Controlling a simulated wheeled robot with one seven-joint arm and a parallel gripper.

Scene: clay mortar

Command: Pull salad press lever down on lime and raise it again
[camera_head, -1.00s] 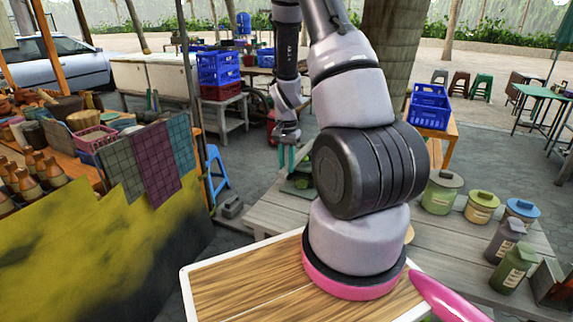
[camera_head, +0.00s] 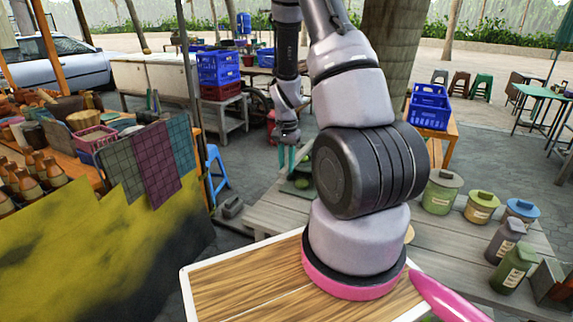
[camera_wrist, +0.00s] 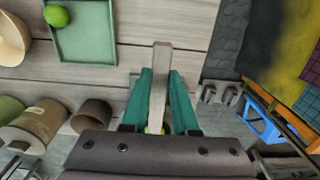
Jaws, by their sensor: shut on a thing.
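My gripper (camera_wrist: 160,76) has two teal fingers, closed on a pale grey bar, the press lever (camera_wrist: 162,53), in the wrist view. The lever stands between the fingers and its end reaches beyond their tips. A small bright green patch shows low between the fingers, mostly hidden; I cannot tell whether it is a lime in the press. The press body is largely hidden by my gripper. One green lime (camera_wrist: 56,16) lies in a green tray (camera_wrist: 88,50) at the upper left. In the head view my gripper (camera_head: 287,158) is small and partly behind my arm.
A grey plank table (camera_head: 265,217) carries several lidded jars (camera_head: 441,192) at the right. In the wrist view a beige bowl (camera_wrist: 10,40) and brown containers (camera_wrist: 40,122) stand at the left. A blue stool (camera_head: 216,175) stands beyond the table's left edge.

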